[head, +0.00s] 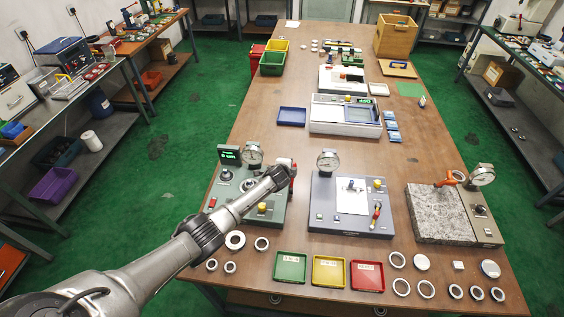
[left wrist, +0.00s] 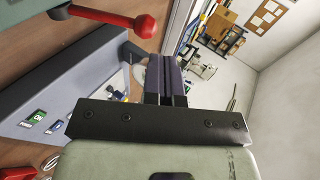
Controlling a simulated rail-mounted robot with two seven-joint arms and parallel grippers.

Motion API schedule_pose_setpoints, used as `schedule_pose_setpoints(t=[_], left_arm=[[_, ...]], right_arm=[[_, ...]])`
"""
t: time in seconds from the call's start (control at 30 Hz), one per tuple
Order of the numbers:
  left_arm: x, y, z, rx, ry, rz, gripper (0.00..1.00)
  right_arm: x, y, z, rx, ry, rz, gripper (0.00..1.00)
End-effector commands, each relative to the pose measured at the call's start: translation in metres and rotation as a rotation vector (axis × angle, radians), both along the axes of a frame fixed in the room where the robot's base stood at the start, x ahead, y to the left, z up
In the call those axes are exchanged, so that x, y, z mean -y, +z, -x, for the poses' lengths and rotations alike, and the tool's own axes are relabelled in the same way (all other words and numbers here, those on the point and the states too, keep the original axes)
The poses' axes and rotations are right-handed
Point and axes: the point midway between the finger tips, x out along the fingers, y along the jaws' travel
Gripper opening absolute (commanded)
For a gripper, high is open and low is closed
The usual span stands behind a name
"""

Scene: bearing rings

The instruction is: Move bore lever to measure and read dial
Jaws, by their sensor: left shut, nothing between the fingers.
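The grey-green gauge station (head: 233,196) stands at the left of the table. It carries a round dial (head: 252,153) and a small display with green digits (head: 229,154). A lever with a red knob (head: 293,164) shows at its right side, partly hidden by my arm. In the left wrist view the red knob (left wrist: 143,26) is just left of my fingers, apart from or touching them; I cannot tell. My left gripper (head: 284,175) reaches over the station from the left. Its fingers (left wrist: 166,78) are shut with nothing between them. My right gripper is not in view.
A blue-grey station (head: 325,210) with its own dial (head: 328,160) stands to the right. A granite block (head: 438,215) with a gauge is further right. Green, yellow and red trays (head: 328,286) and several metal rings (head: 398,260) lie along the front edge.

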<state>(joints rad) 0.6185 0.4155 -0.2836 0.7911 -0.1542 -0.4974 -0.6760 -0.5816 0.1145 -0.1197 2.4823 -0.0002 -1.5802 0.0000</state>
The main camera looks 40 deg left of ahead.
Motion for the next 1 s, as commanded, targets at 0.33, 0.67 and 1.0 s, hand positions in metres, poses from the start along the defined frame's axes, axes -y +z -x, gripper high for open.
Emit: schedule_pose_setpoints(t=[0.33, 0.67, 1.0], left_arm=[[0.014, 0.036, 0.03, 0.002, -0.002, -0.001, 0.0], [0.022, 0.054, 0.047, 0.003, 0.0, 0.001, 0.0], [0.023, 0.058, 0.05, 0.002, 0.0, 0.001, 0.0]], right_arm=[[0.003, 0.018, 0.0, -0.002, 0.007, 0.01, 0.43], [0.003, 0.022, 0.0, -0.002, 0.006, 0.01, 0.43], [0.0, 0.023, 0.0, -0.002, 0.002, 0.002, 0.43]])
